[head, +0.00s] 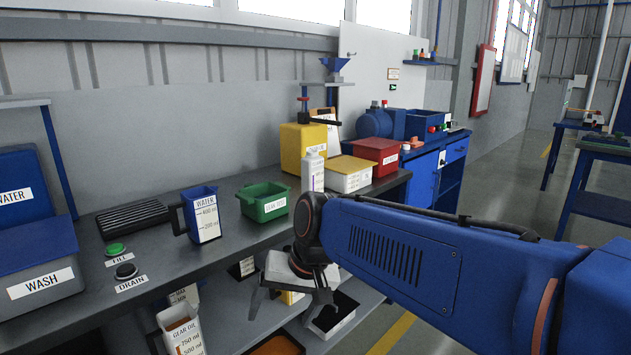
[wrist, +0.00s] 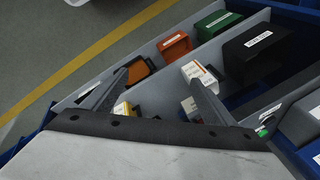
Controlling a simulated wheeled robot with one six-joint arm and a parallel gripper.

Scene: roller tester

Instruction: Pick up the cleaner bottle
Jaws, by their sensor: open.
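A white bottle (head: 313,172) with a small dark-marked label stands upright on the bench, in front of a yellow machine and beside a white bin. I cannot read its label, so I cannot tell for sure that it is the cleaner bottle. My gripper (head: 291,298) is open with its fingers pointing down, in front of the bench and well below the bottle, near the lower shelf. In the wrist view my gripper (wrist: 158,80) has its two fingers spread over containers. Nothing is between the fingertips that I can make out as held.
On the bench stand a blue water jug (head: 201,213), a green bin (head: 264,202), a white bin with a yellow top (head: 348,175) and a red bin (head: 377,154). A gear oil jug (head: 181,331) stands on the lower shelf. The floor (wrist: 70,50) is clear.

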